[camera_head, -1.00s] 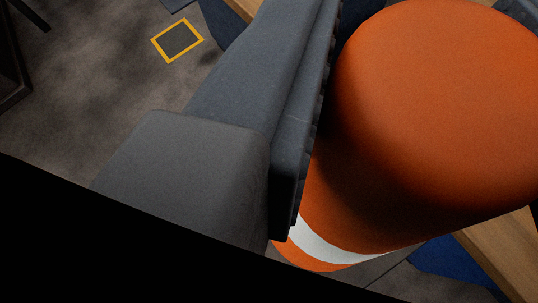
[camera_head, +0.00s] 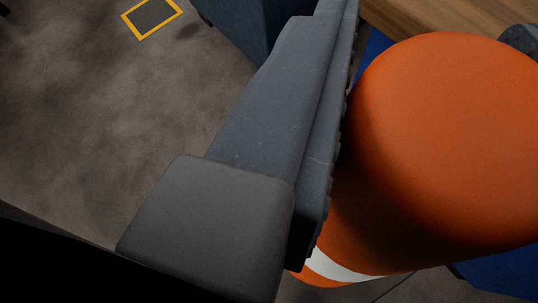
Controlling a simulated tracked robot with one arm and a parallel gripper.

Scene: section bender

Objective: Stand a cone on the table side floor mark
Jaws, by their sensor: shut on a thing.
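An orange cone (camera_head: 450,140) with a white band fills the right side of the view, close to the camera. My gripper (camera_head: 335,170) is shut on the cone; one dark grey finger lies along its left side, and the other finger is mostly hidden behind it. The cone's far end is cut off or hidden. A yellow square outline, a floor mark (camera_head: 174,16), lies on the grey floor at the upper left, well apart from the cone. I cannot tell whether it is the table side mark.
A wooden surface (camera_head: 440,18) with blue below it runs along the upper right. A dark blue block (camera_head: 240,30) stands right of the floor mark. Grey floor (camera_head: 90,120) at the left is clear. A black area covers the lower left.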

